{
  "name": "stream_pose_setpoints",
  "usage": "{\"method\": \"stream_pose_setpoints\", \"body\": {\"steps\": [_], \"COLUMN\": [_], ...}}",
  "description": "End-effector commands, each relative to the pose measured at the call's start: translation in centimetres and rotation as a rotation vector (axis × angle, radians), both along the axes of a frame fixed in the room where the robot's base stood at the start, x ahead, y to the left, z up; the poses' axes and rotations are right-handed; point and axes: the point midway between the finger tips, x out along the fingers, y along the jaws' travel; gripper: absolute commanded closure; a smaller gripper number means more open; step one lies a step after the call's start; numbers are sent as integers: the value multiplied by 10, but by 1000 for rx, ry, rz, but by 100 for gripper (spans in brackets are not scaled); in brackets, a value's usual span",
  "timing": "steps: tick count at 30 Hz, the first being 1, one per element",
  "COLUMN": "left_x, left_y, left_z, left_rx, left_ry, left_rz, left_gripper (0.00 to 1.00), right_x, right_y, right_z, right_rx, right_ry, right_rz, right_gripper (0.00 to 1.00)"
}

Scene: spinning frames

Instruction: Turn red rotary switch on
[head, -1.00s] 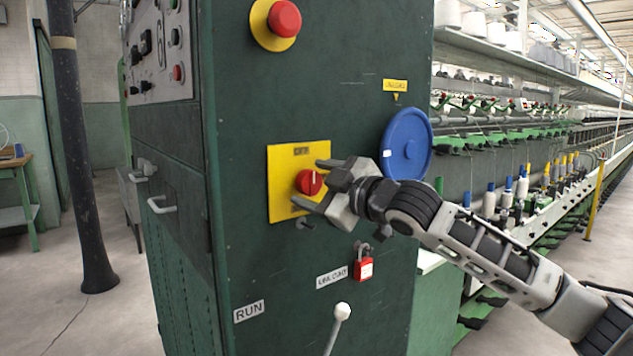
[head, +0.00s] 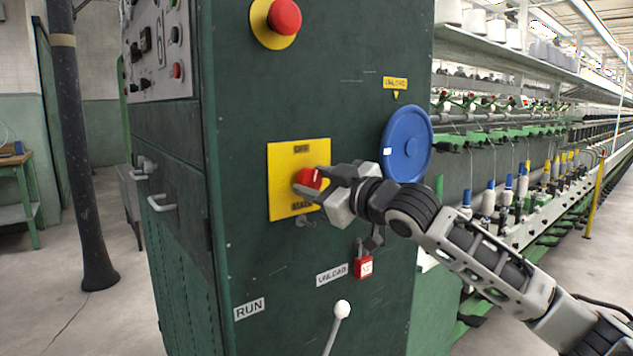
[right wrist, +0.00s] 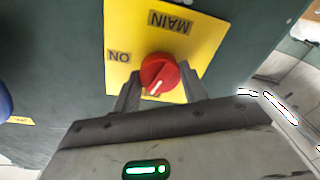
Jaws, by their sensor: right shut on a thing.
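The red rotary switch (head: 308,178) sits on a yellow plate (head: 283,163) on the dark green cabinet front. The plate reads OFF at its top and MAIN at its bottom in the head view. My right gripper (head: 311,181) is shut on the switch's knob, one finger on each side. The right wrist view shows the red knob (right wrist: 159,72) between the fingertips (right wrist: 160,88), with the plate turned upside down and ON at its left. The knob's white mark points down and slightly left there, mostly toward the OFF side. My left gripper is out of view.
A red push button (head: 285,17) is above the plate. A blue disc (head: 406,145) is right of it, close to my arm. A red padlock (head: 363,267) hangs below my wrist, and a white-knobbed lever (head: 342,311) stands lower down.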

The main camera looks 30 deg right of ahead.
Motion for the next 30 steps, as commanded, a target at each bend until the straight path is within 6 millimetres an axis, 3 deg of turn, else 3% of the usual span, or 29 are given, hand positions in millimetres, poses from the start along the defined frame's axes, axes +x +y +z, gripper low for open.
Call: {"method": "stream_pose_setpoints", "body": {"steps": [10,30], "left_x": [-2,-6], "left_y": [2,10], "left_z": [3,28], "left_rx": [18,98], "left_ry": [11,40], "left_rz": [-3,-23], "left_gripper": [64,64], "right_x": [0,0], "right_y": [1,1], "right_z": [0,2], "right_rx": [335,960], "right_ry": [28,79], "right_rz": [3,0], "right_gripper": [80,80]}}
